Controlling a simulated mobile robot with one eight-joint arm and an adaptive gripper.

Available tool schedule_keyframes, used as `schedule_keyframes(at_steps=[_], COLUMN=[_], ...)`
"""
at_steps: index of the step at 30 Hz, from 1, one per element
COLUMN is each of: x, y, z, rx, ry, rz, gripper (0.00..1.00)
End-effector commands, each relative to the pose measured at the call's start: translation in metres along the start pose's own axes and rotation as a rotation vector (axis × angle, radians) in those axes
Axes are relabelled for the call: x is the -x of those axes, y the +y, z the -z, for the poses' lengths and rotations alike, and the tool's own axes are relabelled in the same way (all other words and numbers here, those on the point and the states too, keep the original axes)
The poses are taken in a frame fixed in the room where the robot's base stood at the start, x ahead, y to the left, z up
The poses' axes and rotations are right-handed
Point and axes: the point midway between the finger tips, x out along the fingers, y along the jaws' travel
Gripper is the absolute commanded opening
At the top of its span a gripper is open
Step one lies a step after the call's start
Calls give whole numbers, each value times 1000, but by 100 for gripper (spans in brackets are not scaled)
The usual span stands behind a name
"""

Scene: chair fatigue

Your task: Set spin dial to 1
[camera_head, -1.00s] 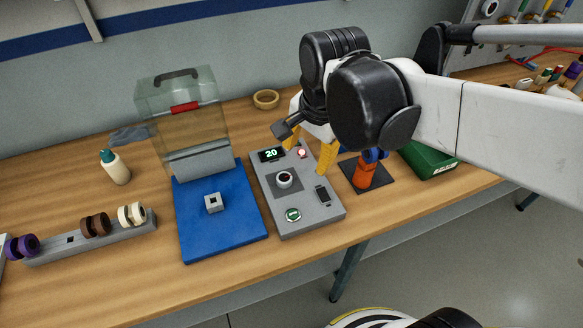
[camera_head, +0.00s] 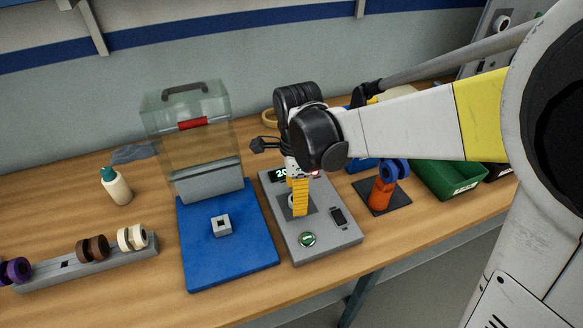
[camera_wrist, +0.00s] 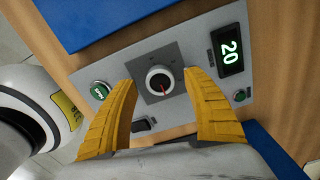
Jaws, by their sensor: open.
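The grey control panel (camera_head: 325,246) lies on the bench beside a blue base. Its spin dial is a round white-rimmed knob, partly hidden by my fingers in the head view. In the wrist view the dial (camera_wrist: 160,84) sits on a dark square plate and shows a red pointer mark. The display (camera_wrist: 229,50) reads 20; in the head view my gripper partly covers it. My gripper (camera_head: 300,212) is above the dial, pointing down. In the wrist view its two yellow fingers are apart, one on each side of the dial, with visible gaps; contact is not seen.
A green button (camera_head: 307,239) and a dark switch (camera_head: 338,217) sit on the panel near the dial. The blue base (camera_head: 232,265) with a clear hinged cover is to the left. An orange stand (camera_head: 381,194) and green bin (camera_head: 450,180) are to the right.

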Motion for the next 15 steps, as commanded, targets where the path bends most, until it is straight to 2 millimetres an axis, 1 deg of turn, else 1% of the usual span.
schedule_keyframes(at_steps=[1,4,13,14,15], x=[-8,-14,-15,-15,-15], y=[0,0,0,0,0], z=[0,0,0,0,0], rx=[0,0,1,1,1], ry=[0,0,0,0,0], rz=[0,0,0,0,0], gripper=[59,59,59,54,42])
